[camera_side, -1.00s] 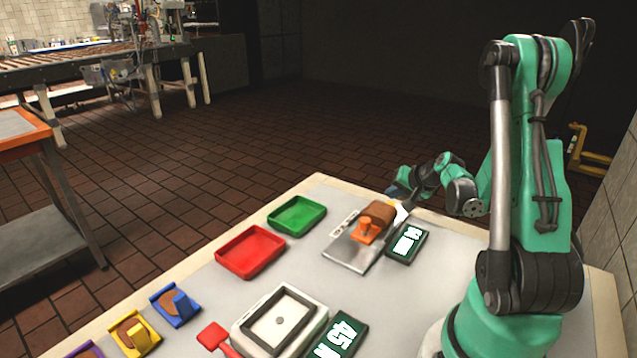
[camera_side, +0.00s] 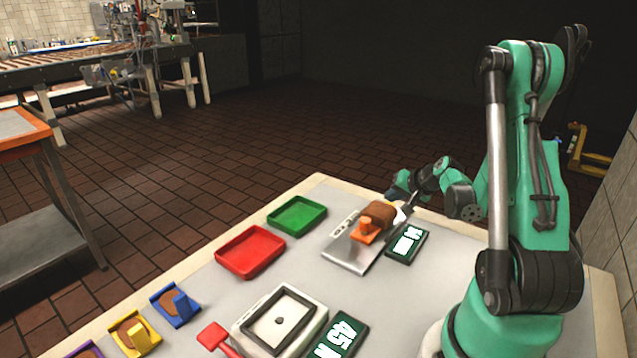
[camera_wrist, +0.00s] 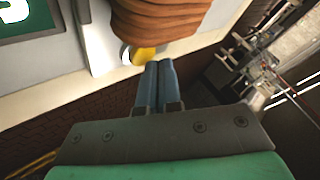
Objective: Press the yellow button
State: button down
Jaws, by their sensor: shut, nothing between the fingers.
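A small yellow piece (camera_wrist: 142,56), which looks like the yellow button, shows in the wrist view at the edge of a brown ribbed roll (camera_wrist: 190,22). It is partly hidden by the roll. My gripper (camera_wrist: 160,64) has its two blue-grey fingers shut together and empty. Their tips appear just right of the yellow piece; I cannot tell whether they touch it. In the side view my gripper (camera_side: 394,191) is low at the far end of the table, behind the brown roll (camera_side: 380,212), and the yellow piece is hidden there.
The roll and an orange piece (camera_side: 364,233) sit on a metal plate (camera_side: 347,256) beside a green display (camera_side: 407,244). Red (camera_side: 250,268) and green (camera_side: 297,228) trays lie left. A white device (camera_side: 240,325) and a yellow holder (camera_side: 151,323) stand nearer. Table between is clear.

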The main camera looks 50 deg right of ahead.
jog(key=shift+r, duration=0.45)
jog(key=shift+r, duration=2.5)
jog(key=w+a+r+n+y, duration=0.1)
jog(key=w+a+r+n, duration=0.15)
jog(key=a, duration=0.45)
jog(key=w+a+r+n+y, duration=0.1)
jog(key=w+a+n, duration=0.15)
jog(key=a, duration=0.35)
jog(key=s+a+r+n+y, duration=0.1)
jog(key=a+n, duration=0.3)
jog(key=a, duration=0.3)
jog(key=s+a+n+g, duration=0.1)
jog(key=a+n, duration=0.3)
jog(key=a, duration=0.4)
jog(key=shift+s+a+r+n+y, duration=0.25)
jog(key=shift+s+r+n+y, duration=0.15)
jog(key=shift+s, duration=0.4)
